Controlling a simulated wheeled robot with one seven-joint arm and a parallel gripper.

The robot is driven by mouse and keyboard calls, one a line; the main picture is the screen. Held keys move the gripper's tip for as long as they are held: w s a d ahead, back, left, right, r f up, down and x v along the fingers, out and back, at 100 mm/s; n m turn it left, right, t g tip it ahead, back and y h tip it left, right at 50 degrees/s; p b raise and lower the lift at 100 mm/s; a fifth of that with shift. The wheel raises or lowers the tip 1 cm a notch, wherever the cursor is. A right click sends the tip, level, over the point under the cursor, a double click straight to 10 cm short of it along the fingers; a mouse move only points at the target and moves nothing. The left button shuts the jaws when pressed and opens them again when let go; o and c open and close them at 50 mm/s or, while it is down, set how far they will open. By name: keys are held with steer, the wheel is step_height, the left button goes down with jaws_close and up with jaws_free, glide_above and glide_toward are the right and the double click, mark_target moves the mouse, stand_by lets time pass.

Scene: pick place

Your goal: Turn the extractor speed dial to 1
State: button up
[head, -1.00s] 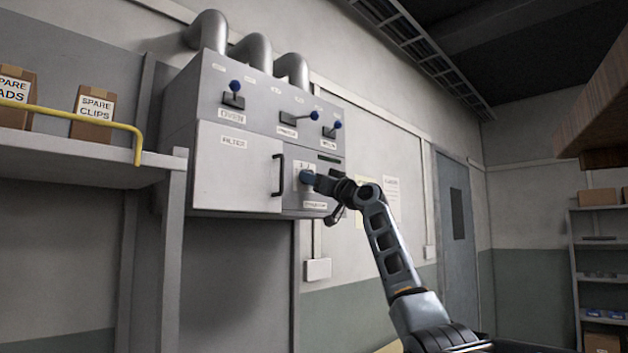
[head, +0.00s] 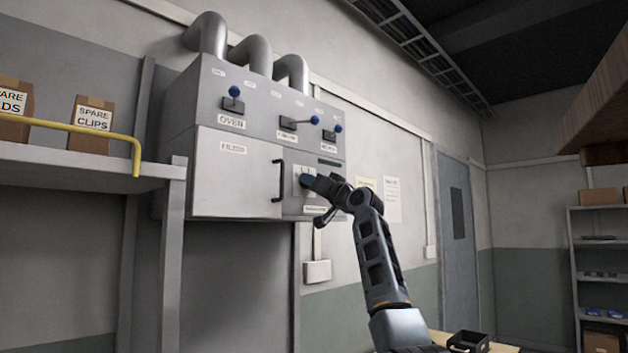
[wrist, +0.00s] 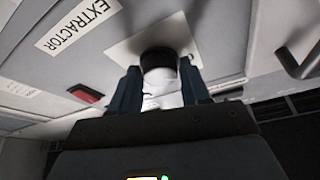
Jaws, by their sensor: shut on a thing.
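The extractor dial (wrist: 160,64) is a round knob with a dark base and a pale front, on a light square plate (wrist: 128,45) on the grey wall cabinet. My gripper (wrist: 160,88) is shut on the dial, with one dark blue finger on each side of it. In the head view my gripper (head: 308,182) reaches the plate from the right and hides most of the dial. The EXTRACTOR label (wrist: 77,25) is beside the plate in the wrist view. The dial's pointer and its setting cannot be read.
A FILTER door (head: 235,172) with a black handle (head: 278,180) is just left of the dial. Blue-knobbed levers (head: 233,92) are above. A shelf with a yellow rail (head: 75,126) stands at the left. A red part (wrist: 86,94) shows near the label.

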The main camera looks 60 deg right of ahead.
steer(key=m+g+h, duration=0.1)
steer(key=m, duration=0.2)
steer(key=m+g+h, duration=0.1)
steer(key=m, duration=0.3)
steer(key=shift+a+r+h, duration=0.15)
steer(key=shift+a+h, duration=0.05)
steer(key=shift+h, duration=0.1)
steer(key=o, duration=1)
steer(key=shift+o, duration=0.2)
steer(key=b+v, duration=0.2)
steer(key=v, duration=0.5)
steer(key=shift+s+a, duration=0.2)
steer(key=shift+s, duration=0.1)
